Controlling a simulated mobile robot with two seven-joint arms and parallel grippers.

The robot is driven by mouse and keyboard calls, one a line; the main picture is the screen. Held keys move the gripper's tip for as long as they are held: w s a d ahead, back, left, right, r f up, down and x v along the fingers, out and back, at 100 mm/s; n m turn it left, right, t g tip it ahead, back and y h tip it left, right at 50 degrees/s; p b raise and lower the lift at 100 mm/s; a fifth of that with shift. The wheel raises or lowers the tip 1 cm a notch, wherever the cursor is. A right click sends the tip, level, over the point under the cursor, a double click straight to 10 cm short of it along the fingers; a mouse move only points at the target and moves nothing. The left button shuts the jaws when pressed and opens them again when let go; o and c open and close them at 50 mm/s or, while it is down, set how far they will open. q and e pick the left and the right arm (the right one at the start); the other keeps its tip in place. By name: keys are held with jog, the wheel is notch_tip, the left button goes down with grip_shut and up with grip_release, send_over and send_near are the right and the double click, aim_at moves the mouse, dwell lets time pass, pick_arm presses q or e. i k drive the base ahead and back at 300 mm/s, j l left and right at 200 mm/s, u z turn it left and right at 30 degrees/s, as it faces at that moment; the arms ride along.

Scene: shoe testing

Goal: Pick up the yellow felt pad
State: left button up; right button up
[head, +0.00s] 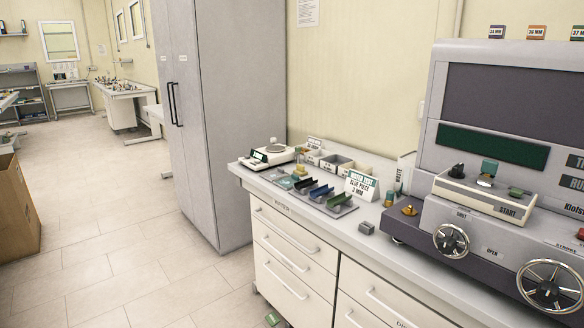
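I cannot make out the yellow felt pad for certain in the head view. Several small pale, greenish and yellowish pieces (285,183) lie on the counter in front of the scale, too small to tell apart. A small orange-yellow piece (409,209) sits at the left end of the testing machine; I cannot tell whether it is felt. Neither of my grippers is in view.
The grey-white counter (310,213) has drawers below. On it stand a scale (268,155), open bins (334,162), dark, blue and green troughs (322,193) and a sign (361,186). A tall cabinet (222,110) stands left; a cardboard box (18,212) is beyond open floor.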

aim_at(301, 170)
jog(key=i+j+z, duration=0.1)
jog(key=i+j, duration=1.8)
